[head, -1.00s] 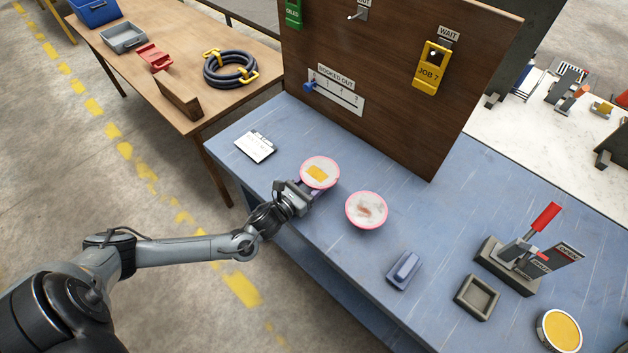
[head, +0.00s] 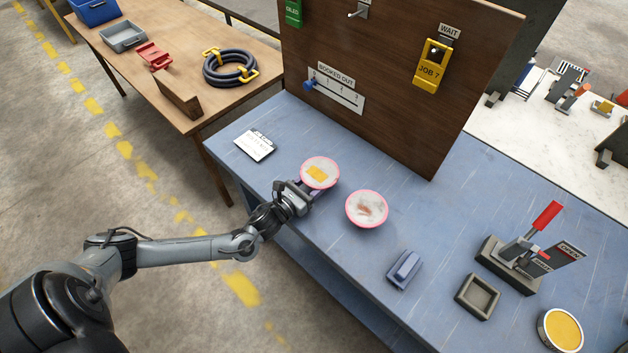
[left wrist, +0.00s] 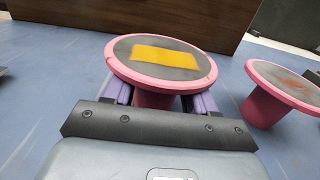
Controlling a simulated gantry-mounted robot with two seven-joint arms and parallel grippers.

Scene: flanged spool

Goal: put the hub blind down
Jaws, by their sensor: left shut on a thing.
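The hub blind (head: 319,172) is a pink flanged spool with a grey top and a yellow patch, near the left part of the blue bench. My left gripper (head: 311,192) is shut on its stem, below the wide top flange. In the left wrist view the hub blind (left wrist: 160,62) stands upright between the purple fingers. Its foot is hidden, so I cannot tell whether it touches the bench. A second pink flanged spool (head: 366,209), with a reddish mark on top, stands just to the right, apart from it. My right gripper is not in view.
A white card (head: 255,146) lies on the blue bench (head: 330,255) behind the gripper. A brown board (head: 400,90) stands along the back. To the right are a blue block (head: 404,269), a grey square tray (head: 477,296), a red-handled lever (head: 541,222) and a yellow-topped round tin (head: 560,331).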

